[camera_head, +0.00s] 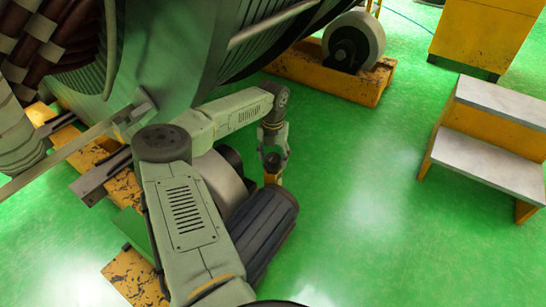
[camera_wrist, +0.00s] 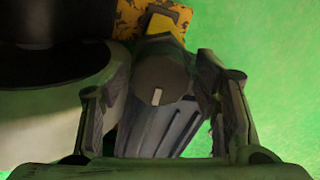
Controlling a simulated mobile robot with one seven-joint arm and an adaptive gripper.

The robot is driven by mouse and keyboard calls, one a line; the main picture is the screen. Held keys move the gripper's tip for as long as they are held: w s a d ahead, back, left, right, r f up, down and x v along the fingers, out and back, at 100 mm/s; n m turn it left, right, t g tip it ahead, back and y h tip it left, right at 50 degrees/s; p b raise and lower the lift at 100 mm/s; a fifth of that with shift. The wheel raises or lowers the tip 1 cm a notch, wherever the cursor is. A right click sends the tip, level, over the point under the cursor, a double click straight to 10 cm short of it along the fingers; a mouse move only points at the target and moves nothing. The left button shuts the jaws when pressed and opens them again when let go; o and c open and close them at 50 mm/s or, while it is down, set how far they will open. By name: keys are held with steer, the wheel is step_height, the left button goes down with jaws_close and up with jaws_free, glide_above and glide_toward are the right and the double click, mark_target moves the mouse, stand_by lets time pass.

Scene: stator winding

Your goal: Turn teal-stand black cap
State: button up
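My gripper (camera_head: 273,163) hangs beside the dark ribbed motor-like body (camera_head: 265,235) in the head view. In the wrist view my gripper (camera_wrist: 164,75) has its two fingers spread apart. A dark grey round cap-like face (camera_wrist: 160,78) with a short white mark shows between the fingertips, in front of bluish ribs (camera_wrist: 165,133). I cannot tell whether the fingertips touch it. The cap is hidden behind my gripper or too small to make out in the head view. I cannot clearly make out a teal stand.
The large green stator housing (camera_head: 165,50) fills the upper left. A pale roller (camera_wrist: 55,105) stands left of the fingers. A roller on a yellow base (camera_head: 330,78) is at the back. White-topped steps (camera_head: 490,165) stand at the right. The green floor (camera_head: 370,220) between is clear.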

mark_target(273, 157)
steer(key=shift+o, duration=0.3)
step_height(273, 157, up, 12)
stand_by(0.5)
steer(key=shift+s+f, duration=0.1)
stand_by(0.3)
